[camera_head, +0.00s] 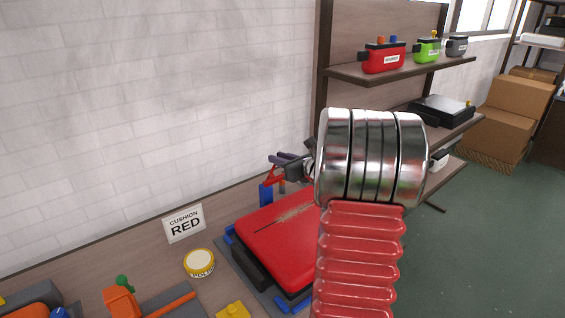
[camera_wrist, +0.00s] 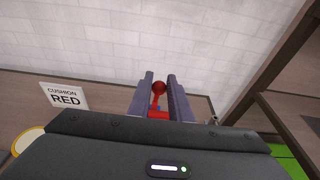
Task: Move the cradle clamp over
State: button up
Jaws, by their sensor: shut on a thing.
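My gripper (camera_wrist: 159,97) is shut on a red piece with a round red knob (camera_wrist: 158,87), which I take to be the cradle clamp. In the head view my gripper (camera_head: 291,163) is small and partly hidden behind my arm. The red piece (camera_head: 276,176) shows below the jaws, with a blue part (camera_head: 265,193) under it. I cannot tell whether the blue part is joined to it or touches the bench. A red cushion (camera_head: 275,235) sits on a dark base with blue pieces (camera_head: 228,234) at its edge, partly hidden by my arm.
A "CUSHION RED" sign (camera_head: 185,224) and a yellow tin (camera_head: 199,263) stand on the bench left of the cushion. Orange and green parts (camera_head: 124,295) lie at the front left. A brick wall is behind. Shelves with a red pot (camera_head: 383,58) stand to the right.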

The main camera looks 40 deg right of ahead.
jog(key=shift+w+d+r, duration=0.1)
jog(key=shift+w+r, duration=0.2)
jog(key=shift+w, duration=0.3)
jog(key=shift+w+d+r, duration=0.1)
jog(key=shift+w+r, duration=0.2)
jog(key=shift+w, duration=0.3)
jog(key=o, duration=0.9)
jog(key=v, duration=1.3)
jog(key=shift+s+a, duration=0.15)
jog(key=shift+s, duration=0.2)
